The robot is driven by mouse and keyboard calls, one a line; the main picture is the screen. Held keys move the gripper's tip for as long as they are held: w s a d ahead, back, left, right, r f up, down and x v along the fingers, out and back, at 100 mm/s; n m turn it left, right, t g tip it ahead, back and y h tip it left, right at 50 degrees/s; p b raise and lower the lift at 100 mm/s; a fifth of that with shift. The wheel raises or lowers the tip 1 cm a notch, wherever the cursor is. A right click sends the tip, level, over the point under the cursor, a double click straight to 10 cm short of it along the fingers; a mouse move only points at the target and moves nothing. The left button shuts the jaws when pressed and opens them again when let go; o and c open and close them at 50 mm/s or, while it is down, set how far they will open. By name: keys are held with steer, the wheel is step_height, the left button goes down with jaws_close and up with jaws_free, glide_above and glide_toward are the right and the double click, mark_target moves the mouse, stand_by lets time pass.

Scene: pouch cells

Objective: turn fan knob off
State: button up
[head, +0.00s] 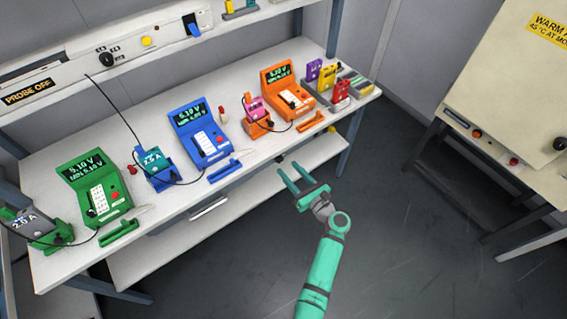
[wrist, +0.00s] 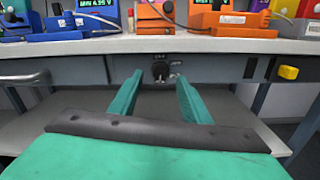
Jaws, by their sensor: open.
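A dark round knob (wrist: 161,71) sits on the grey front rail under the bench top in the wrist view, with small light lettering around it that is too small to read. It also shows as a small dark shape in the head view (head: 280,158). Another black knob (head: 104,58) is on the upper shelf panel at the left; I cannot read its label. My green gripper (head: 289,167) is open and empty in front of the bench's front edge. In the wrist view, its fingers (wrist: 160,82) lie either side of and below the rail knob, apart from it.
The white bench (head: 140,185) carries green, blue and orange testers with pouch cells and cables. A yellow block (wrist: 288,72) sticks out of the rail right of the knob. A lower shelf (head: 150,250) lies below. A cream cabinet (head: 500,90) stands right; the floor between is clear.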

mark_target(281, 160)
steer(key=shift+x, duration=2.35)
steer(key=c, duration=1)
